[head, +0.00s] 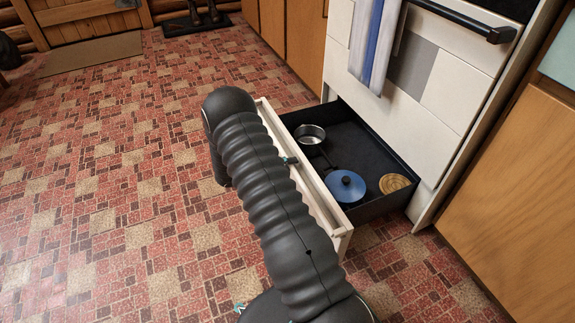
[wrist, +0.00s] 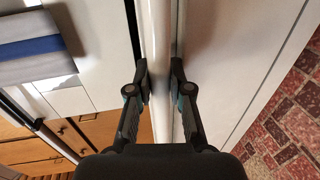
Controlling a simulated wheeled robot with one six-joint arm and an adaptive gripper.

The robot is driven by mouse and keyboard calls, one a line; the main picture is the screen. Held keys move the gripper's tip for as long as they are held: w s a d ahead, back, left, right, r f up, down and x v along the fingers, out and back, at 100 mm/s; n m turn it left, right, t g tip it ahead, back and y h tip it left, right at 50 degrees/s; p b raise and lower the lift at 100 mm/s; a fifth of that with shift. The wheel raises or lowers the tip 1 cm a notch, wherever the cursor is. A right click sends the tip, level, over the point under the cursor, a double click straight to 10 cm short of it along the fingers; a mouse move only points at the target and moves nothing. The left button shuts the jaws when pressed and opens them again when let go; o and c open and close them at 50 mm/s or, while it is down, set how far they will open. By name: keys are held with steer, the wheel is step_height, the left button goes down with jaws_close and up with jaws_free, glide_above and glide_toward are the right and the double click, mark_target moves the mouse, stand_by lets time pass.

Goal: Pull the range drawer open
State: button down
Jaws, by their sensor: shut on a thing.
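The range drawer (head: 350,145) stands well out from the white range, with its dark inside showing in the head view. It holds a steel saucepan (head: 310,134), a blue lidded pot (head: 345,187) and a round wooden piece (head: 394,183). In the wrist view my gripper (wrist: 162,88) is shut on the pale drawer handle (wrist: 157,35), one finger on each side of the bar.
The white range (head: 425,75) has a dark oven handle (head: 470,22) with a striped towel (head: 376,40) hanging. Wooden cabinets (head: 515,190) flank it. The tiled floor (head: 120,200) to the left is clear, with a doormat (head: 95,53) at the back.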

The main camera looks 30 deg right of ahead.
steer(key=shift+a, duration=0.15)
steer(key=c, duration=1.3)
jaws_free()
steer(key=shift+a, duration=0.15)
steer(key=v, duration=1.1)
steer(key=shift+w+a, duration=0.1)
steer(key=shift+a, duration=0.3)
